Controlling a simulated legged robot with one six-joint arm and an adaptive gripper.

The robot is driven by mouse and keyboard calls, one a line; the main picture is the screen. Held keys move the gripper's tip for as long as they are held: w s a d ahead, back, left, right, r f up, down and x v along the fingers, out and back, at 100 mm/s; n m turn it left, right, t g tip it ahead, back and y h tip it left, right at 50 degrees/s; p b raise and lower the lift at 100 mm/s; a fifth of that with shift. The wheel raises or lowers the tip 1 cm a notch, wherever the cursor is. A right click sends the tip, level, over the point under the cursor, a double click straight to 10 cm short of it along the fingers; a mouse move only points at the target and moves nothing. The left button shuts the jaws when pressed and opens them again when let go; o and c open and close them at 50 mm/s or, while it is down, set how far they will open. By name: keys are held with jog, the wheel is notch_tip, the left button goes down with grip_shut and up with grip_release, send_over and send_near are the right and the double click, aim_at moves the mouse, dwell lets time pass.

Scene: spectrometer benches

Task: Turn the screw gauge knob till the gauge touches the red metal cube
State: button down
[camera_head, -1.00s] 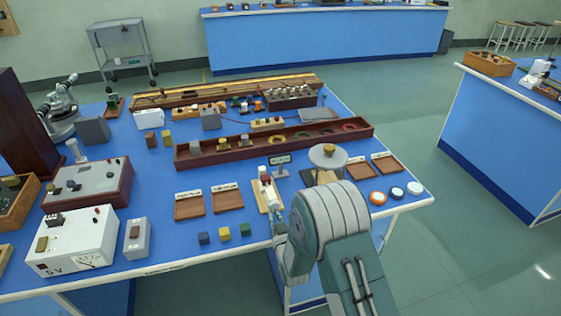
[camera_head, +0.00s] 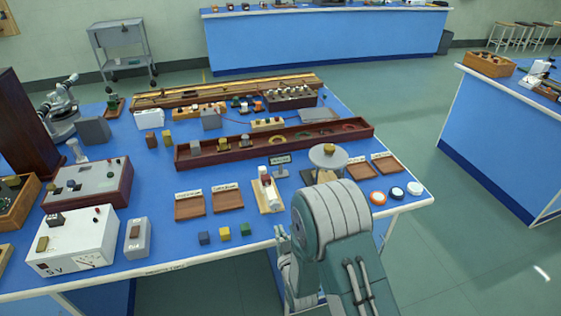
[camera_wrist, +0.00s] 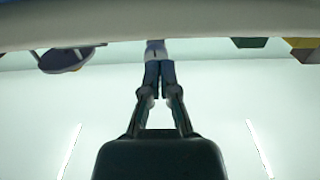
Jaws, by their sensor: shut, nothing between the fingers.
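The screw gauge (camera_head: 268,199) is a pale device on a wooden base near the front edge of the blue bench. My gripper (camera_head: 281,233) is just in front of the gauge's near end, at the bench edge. In the wrist view my gripper (camera_wrist: 159,66) has its fingers together with nothing between them. A small pale piece (camera_wrist: 155,48) lies just beyond the fingertips; I cannot tell whether they touch it.
Blue (camera_head: 204,238), yellow (camera_head: 225,233) and green (camera_head: 245,230) cubes lie left of the gauge. Wooden trays (camera_head: 228,188) are behind them. A round-topped stand (camera_head: 328,159) is at the gauge's right.

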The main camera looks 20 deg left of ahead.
aim_at(278, 222)
jog(key=shift+w+d+x, duration=0.1)
jog(key=shift+d+x, duration=0.1)
jog(key=shift+x, duration=0.8)
jog(key=shift+w+d+x, duration=0.15)
jog(key=shift+d+x, duration=0.05)
jog(key=shift+x, duration=0.85)
jog(key=shift+w+d+x, duration=0.1)
jog(key=shift+d+x, duration=0.1)
jog(key=shift+x, duration=0.8)
jog(key=shift+a+r, duration=0.15)
jog(key=shift+r, duration=0.3)
